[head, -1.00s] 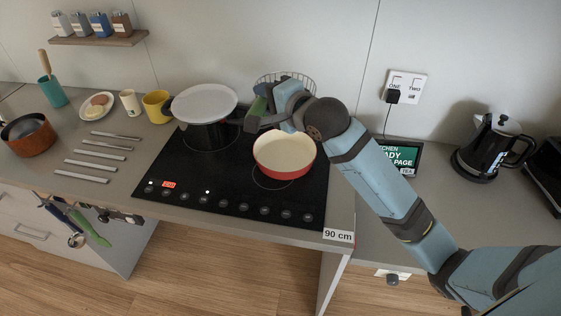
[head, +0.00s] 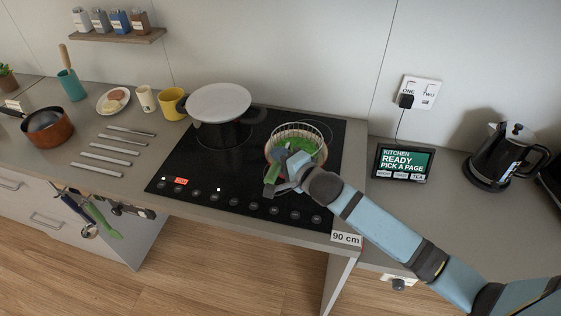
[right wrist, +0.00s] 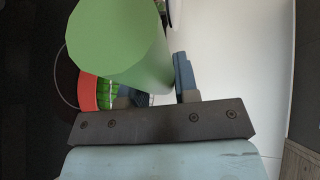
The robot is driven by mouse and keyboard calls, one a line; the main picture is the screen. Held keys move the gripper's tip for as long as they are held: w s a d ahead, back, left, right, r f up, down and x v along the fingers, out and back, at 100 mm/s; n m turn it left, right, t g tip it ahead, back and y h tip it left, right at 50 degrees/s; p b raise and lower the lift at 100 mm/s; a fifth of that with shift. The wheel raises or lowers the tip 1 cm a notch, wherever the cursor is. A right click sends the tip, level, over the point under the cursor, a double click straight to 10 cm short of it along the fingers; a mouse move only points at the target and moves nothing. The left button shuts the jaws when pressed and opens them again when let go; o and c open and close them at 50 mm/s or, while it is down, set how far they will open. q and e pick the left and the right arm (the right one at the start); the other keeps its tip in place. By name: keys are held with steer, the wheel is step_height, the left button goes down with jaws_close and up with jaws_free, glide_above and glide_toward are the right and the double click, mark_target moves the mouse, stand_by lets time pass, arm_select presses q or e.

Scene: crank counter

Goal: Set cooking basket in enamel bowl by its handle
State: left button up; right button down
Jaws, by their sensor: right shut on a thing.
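The wire cooking basket (head: 299,129), with green contents (head: 303,146), is over the enamel bowl. Its wires stand above the bowl's rim. Whether it touches the bowl's bottom I cannot tell. The basket's green handle (head: 271,180) points toward the front and fills the upper left of the right wrist view (right wrist: 115,45). My right gripper (head: 284,180) is shut on this handle at the bowl's front. The enamel bowl, red outside, is mostly hidden by basket and gripper; its red side shows in the right wrist view (right wrist: 88,92). My left gripper is not in view.
A pan with a pale lid (head: 221,102) stands on the back left of the black cooktop (head: 235,165). A yellow mug (head: 172,106) is left of it. A tablet (head: 403,163) and kettle (head: 502,155) are to the right. The cooktop's front middle is clear.

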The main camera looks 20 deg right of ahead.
steer(key=shift+f, duration=0.65)
steer(key=c, duration=0.9)
jaws_free()
steer(key=shift+f, duration=0.15)
steer(key=shift+o, duration=0.2)
steer(key=shift+s, duration=0.1)
steer(key=b+v, duration=0.2)
steer(key=v, duration=0.9)
steer(key=s+a+f+n+g+h, duration=0.1)
steer(key=s+f+n, duration=0.7)
steer(key=f, duration=0.2)
steer(key=s+a+f+n+g+h, duration=0.1)
steer(key=s+a+f+n+g, duration=0.1)
steer(key=s+f+n, duration=0.6)
step_height(320, 180, down, 2)
steer(key=shift+s+a+f+g, duration=0.2)
steer(key=shift+s+a+g, duration=0.1)
steer(key=shift+s, duration=0.4)
